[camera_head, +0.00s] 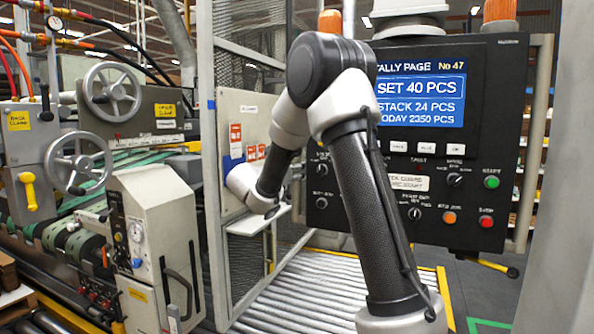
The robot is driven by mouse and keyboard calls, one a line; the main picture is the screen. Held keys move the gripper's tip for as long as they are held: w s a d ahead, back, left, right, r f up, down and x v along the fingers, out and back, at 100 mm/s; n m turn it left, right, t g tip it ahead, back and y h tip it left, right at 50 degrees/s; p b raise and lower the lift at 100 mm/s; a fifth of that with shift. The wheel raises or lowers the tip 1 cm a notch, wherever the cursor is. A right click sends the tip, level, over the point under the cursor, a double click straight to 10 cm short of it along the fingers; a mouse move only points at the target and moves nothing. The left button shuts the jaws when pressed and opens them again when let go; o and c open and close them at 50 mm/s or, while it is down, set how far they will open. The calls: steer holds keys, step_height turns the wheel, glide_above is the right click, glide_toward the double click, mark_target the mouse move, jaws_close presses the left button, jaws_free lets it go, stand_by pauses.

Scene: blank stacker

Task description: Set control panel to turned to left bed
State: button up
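The black control panel (515,110) stands at the right behind my arm. Its blue screen (420,95) reads "SET 40 PCS", "STACK 24 PCS" and "TODAY 2350 PCS". Black rotary selectors sit below it: one at right (454,180), one at lower middle (415,213), and two at left, upper (322,169) and lower (322,201). Their small labels and exact pointer directions are unclear. My arm crosses in front and hides the panel's left-middle part. Its wrist is left of the panel, before the grey cabinet door. No gripper fingers can be made out.
Green (491,182), orange (449,217) and red (486,222) buttons are near the selectors. A small white shelf (258,221) is close to my wrist. A machine with handwheels (111,92) fills the left. A roller conveyor (300,290) runs below; a grey column (562,200) bounds the right.

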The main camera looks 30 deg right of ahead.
jaws_close()
steer(key=w+d+m+g+h, duration=0.1)
steer(key=w+d+m+g, duration=0.1)
steer(key=w+d, duration=0.5)
steer(key=shift+d+m+g, duration=0.4)
steer(key=shift+d+g, duration=0.5)
steer(key=shift+d, duration=0.15)
steer(key=shift+o, duration=0.5)
jaws_free()
steer(key=shift+h, duration=0.3)
steer(key=shift+s, duration=0.1)
steer(key=v, duration=1.2)
